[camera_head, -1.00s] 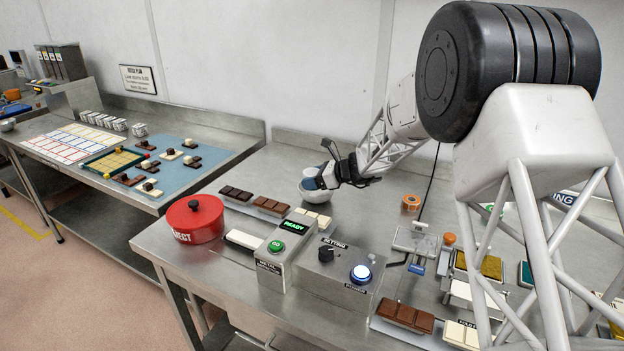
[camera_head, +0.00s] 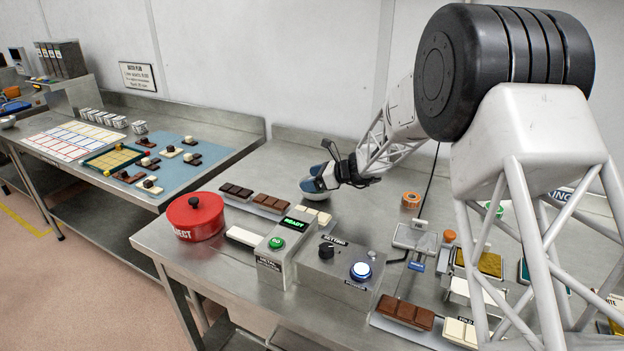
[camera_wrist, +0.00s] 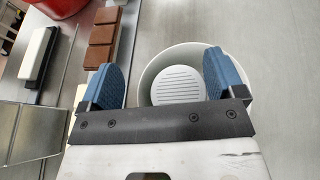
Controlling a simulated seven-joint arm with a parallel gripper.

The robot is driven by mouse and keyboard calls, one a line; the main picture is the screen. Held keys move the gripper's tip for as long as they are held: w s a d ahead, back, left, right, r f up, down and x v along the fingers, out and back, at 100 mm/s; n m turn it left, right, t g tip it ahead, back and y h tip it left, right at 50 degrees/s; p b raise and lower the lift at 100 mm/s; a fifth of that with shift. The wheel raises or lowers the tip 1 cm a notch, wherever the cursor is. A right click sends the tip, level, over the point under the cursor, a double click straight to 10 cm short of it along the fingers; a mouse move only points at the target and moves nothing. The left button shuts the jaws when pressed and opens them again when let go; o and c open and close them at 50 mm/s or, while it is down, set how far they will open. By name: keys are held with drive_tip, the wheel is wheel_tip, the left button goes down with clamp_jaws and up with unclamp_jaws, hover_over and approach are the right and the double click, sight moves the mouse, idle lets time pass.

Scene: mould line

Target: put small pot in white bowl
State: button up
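My gripper (camera_head: 322,175) is low over the white bowl (camera_head: 313,190) at the back of the middle bench in the head view. In the wrist view its two blue fingers (camera_wrist: 164,70) stand wide apart, one at each side of the bowl opening; the right one overlaps the bowl (camera_wrist: 150,76). A round pale piece with a striped face, apparently the small pot (camera_wrist: 176,86), lies inside the bowl between the fingers. I see a gap between it and the left finger; at the right finger they look close. The head view hides the pot behind the gripper.
Chocolate bars (camera_head: 271,203) and a pale bar lie in front of the bowl. A red pot (camera_head: 195,217) stands at the bench's left edge. A control box with a lit green button (camera_head: 276,243) stands nearer. An orange roll (camera_head: 411,200) is to the right.

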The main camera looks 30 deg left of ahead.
idle(0.3)
drive_tip(key=shift+r, duration=0.55)
drive_tip(key=v, duration=1.2)
drive_tip(key=shift+r, duration=0.1)
